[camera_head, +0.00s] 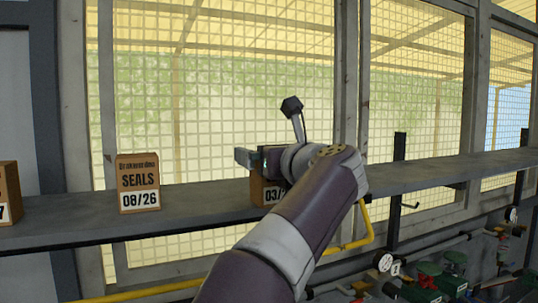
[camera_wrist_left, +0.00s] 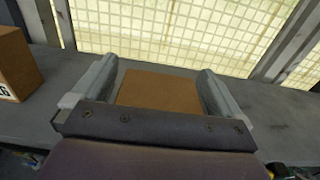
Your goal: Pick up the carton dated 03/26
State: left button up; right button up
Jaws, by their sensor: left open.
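The carton with a label reading "03/2", its last part hidden (camera_head: 267,196), stands on the grey shelf behind my left arm. My left gripper (camera_head: 252,158) is at this carton. In the left wrist view, the plain brown carton (camera_wrist_left: 158,88) lies between the two spread fingers of my left gripper (camera_wrist_left: 157,74). The fingers are open, one on each side; I cannot tell whether either touches it. A brown carton marked "SEALS 08/26" (camera_head: 139,183) stands upright further left on the shelf. My right gripper is not in view.
Another carton (camera_head: 9,193) is cut off at the left edge. The grey shelf (camera_head: 90,213) runs along a mesh window, with free room between the cartons and to the right. Yellow pipe (camera_head: 140,291) and valves (camera_head: 428,280) sit below the shelf.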

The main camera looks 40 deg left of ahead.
pick_arm(q)
jog(key=shift+s+d+f+b, duration=0.1)
jog(key=shift+s+d+b, duration=0.1)
jog(key=shift+d+b, duration=0.3)
jog(key=b+v, duration=0.4)
jog(key=v, duration=0.7)
jog(key=shift+s+d, duration=0.15)
jog(key=shift+s, duration=0.1)
